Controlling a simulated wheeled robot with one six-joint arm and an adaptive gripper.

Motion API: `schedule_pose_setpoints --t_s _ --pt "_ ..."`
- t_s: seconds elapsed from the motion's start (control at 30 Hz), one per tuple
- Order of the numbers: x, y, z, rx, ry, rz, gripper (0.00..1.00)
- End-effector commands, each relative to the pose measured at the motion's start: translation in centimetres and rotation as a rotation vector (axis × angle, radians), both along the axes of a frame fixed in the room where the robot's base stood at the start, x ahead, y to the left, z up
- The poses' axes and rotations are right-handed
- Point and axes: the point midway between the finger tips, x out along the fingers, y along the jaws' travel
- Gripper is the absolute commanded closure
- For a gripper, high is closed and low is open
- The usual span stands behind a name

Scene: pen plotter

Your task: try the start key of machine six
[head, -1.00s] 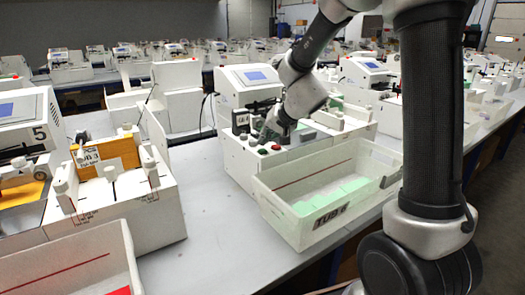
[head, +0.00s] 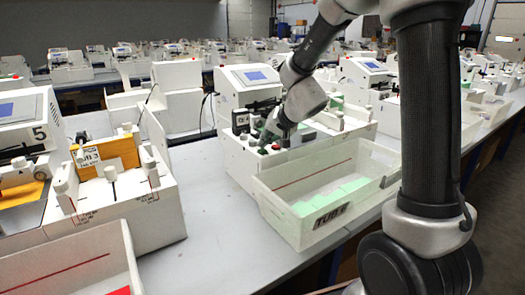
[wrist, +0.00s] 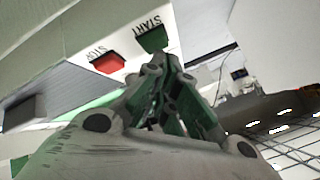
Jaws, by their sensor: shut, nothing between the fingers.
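The machine (head: 232,165) behind the tub marked TUB 6 (head: 330,217) stands in the middle of the head view. In the wrist view its green START key (wrist: 152,40) and red STOP key (wrist: 107,63) sit side by side on a pale panel. The red key also shows small in the head view (head: 276,147). My gripper (wrist: 161,62) is shut and empty. In the wrist view its tips are just below the START key, overlapping its lower edge closely. I cannot tell whether they touch it. In the head view my gripper (head: 268,137) is low over the key panel.
The open tub in front holds green pieces. Machine five (head: 20,120) stands to the left with an orange card (head: 108,158) on the unit beside it. Bare grey table (head: 205,215) lies between the machines.

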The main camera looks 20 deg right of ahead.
Motion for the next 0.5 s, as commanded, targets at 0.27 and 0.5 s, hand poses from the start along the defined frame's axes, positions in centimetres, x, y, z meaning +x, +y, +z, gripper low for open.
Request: schedule_pose_setpoints --t_s 0.27,0.5 --pt "0.00 0.00 -0.23 0.000 0.000 0.000 1.00" --pt "-0.01 0.01 -0.52 0.000 0.000 0.000 1.00"
